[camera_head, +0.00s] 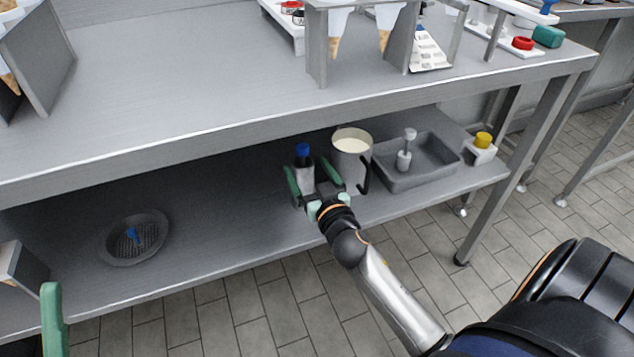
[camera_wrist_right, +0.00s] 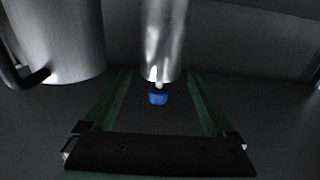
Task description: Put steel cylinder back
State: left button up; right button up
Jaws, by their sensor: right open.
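The steel cylinder (camera_head: 305,178) with a blue top (camera_head: 303,150) stands on the lower shelf, left of a steel mug. In the right wrist view the shiny cylinder (camera_wrist_right: 163,40) and its blue cap (camera_wrist_right: 158,98) show in line with the gap between the fingers. My right gripper (camera_head: 308,168) is open, with one green finger on each side of the cylinder; no contact shows. Its fingers also show in the right wrist view (camera_wrist_right: 158,75). Of my left gripper, only a green finger (camera_head: 52,320) shows at the lower left edge.
The mug (camera_head: 350,165) with pale contents and a black handle stands close right of the gripper. Beyond it are a grey tray (camera_head: 415,180) with a dispenser and a yellow-topped item (camera_head: 482,142). A round drain-like bowl (camera_head: 120,253) lies left. The upper table (camera_head: 200,80) overhangs the shelf.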

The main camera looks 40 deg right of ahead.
pick_arm(q)
jog(key=shift+r, duration=0.25)
pick_arm(e)
jog(key=v, duration=0.6)
jog(key=shift+d, duration=0.1)
pick_arm(q)
jog(key=w+a+f+n+g+y+p, duration=0.3)
jog(key=w+f+n+g+y+p, duration=0.5)
jog(key=p, duration=1.2)
jog(key=s+a+f+n+g+y+p, duration=0.1)
jog(key=s+f+g+y+p, duration=0.3)
jog(key=s+p, duration=0.5)
jog(key=p, duration=0.4)
jog(key=shift+s+a+f+p, duration=0.4)
pick_arm(e)
jog(key=s+a+r+n+g+y, duration=0.2)
jog(key=s+a+r+g+y, duration=0.1)
jog(key=s, duration=0.5)
jog(key=s+a+r+n+g+y, duration=0.2)
jog(key=s+a+r+g+y, duration=0.1)
jog(key=s+a+r+g, duration=0.2)
jog(key=s+a+r, duration=0.2)
jog(key=s+a, duration=0.2)
jog(key=a, duration=0.1)
jog(key=shift+a+r+n+y, duration=0.15)
jog(key=shift+r+n+y, duration=0.1)
jog(key=shift+n+y, duration=0.15)
